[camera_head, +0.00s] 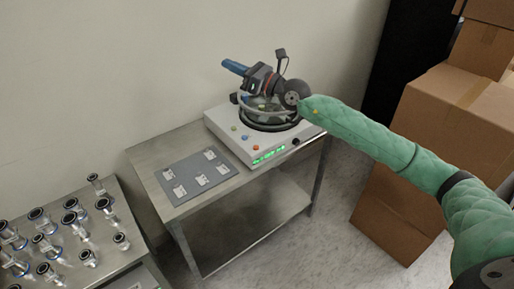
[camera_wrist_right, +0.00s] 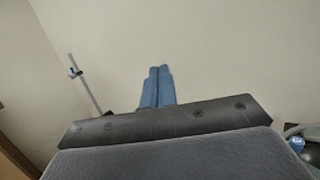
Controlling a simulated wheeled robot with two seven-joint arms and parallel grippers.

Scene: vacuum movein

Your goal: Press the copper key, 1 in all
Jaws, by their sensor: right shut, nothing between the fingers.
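A white instrument (camera_head: 222,125) stands on the metal table, with a green lit display (camera_head: 268,155) on its front edge. My right gripper (camera_head: 226,63) is above the instrument, pointing left toward the wall, clear of the keys. Its blue fingers are together and empty, also seen in the right wrist view (camera_wrist_right: 157,86). It hides part of the instrument's round top. My left gripper is out of view.
A grey mat (camera_head: 197,176) with several labelled pieces lies left of the instrument. Cardboard boxes (camera_head: 460,120) are stacked right. In the right wrist view, a thin rod (camera_wrist_right: 88,88) stands by the wall.

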